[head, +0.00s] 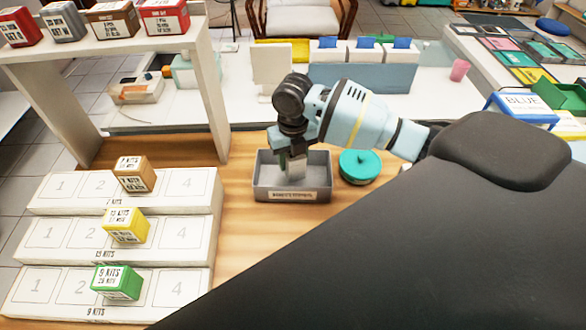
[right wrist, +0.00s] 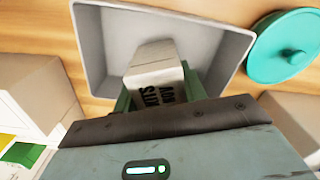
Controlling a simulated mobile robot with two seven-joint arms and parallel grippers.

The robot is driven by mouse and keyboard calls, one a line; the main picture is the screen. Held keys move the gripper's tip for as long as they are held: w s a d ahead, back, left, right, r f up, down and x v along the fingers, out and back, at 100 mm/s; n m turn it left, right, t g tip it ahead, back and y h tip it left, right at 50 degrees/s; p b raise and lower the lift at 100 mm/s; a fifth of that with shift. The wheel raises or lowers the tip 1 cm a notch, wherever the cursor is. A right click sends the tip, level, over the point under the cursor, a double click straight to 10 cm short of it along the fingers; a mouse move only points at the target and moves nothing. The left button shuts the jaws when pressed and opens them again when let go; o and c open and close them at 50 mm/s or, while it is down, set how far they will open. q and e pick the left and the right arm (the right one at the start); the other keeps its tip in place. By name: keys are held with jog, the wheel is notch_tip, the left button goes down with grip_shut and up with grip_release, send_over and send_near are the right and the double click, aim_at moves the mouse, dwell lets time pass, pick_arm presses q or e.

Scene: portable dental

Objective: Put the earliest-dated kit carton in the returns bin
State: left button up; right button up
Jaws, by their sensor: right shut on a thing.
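My right gripper (head: 291,172) points down into the grey open bin (head: 322,178), which has a label on its front. It is shut on a pale kit carton (right wrist: 155,72) with dark print, held tilted at the bin's opening in the right wrist view. Whether the carton touches the bin floor cannot be told; its date is not readable. The bin's wall also shows in the right wrist view (right wrist: 88,45). A brown carton (head: 134,176), a yellow carton (head: 126,227) and a green carton (head: 117,283) sit on the white stepped rack. My left gripper is out of view.
A round teal lid (head: 359,167) lies right of the bin. The white stepped rack (head: 190,240) has numbered slots. A white shelf (head: 212,90) at the left carries several cartons on top. My dark arm covers the lower right.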

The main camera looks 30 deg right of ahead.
aim_at(293, 170)
jog(key=shift+f, duration=2.1)
jog(key=shift+f, duration=0.2)
jog(key=o, duration=1)
notch_tip(293, 170, up, 12)
jog(key=shift+r, duration=0.2)
